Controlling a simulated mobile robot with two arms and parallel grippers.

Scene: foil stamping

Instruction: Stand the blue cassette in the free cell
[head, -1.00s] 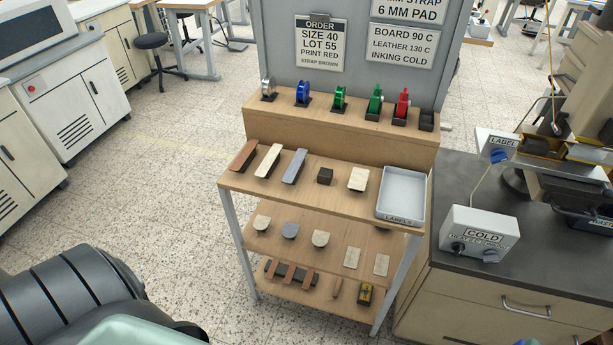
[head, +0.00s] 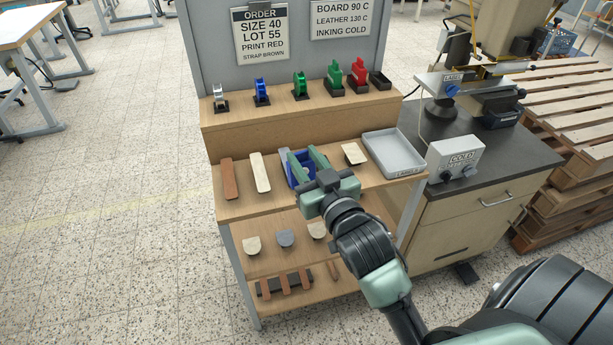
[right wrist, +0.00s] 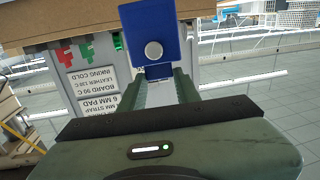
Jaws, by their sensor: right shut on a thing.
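My right gripper (head: 304,158) is shut on the blue cassette (head: 298,173) and holds it over the middle of the shelf top. Its fingers hide part of it. In the right wrist view, the blue cassette (right wrist: 172,22) shows a flat blue face with a round silver knob, between the fingers (right wrist: 160,78). A green cassette (head: 334,72) and a red cassette (head: 357,72) stand in dark cells on the raised back ledge. The dark cell (head: 380,81) at the right end of that row is empty. My left gripper is not in view.
Silver (head: 219,97), blue (head: 261,90) and green (head: 300,84) rolls stand left of the cassettes. A grey tray (head: 393,153) sits right of my gripper. Brown (head: 229,180) and cream (head: 260,173) strips lie left. A grey panel with signs rises behind the ledge.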

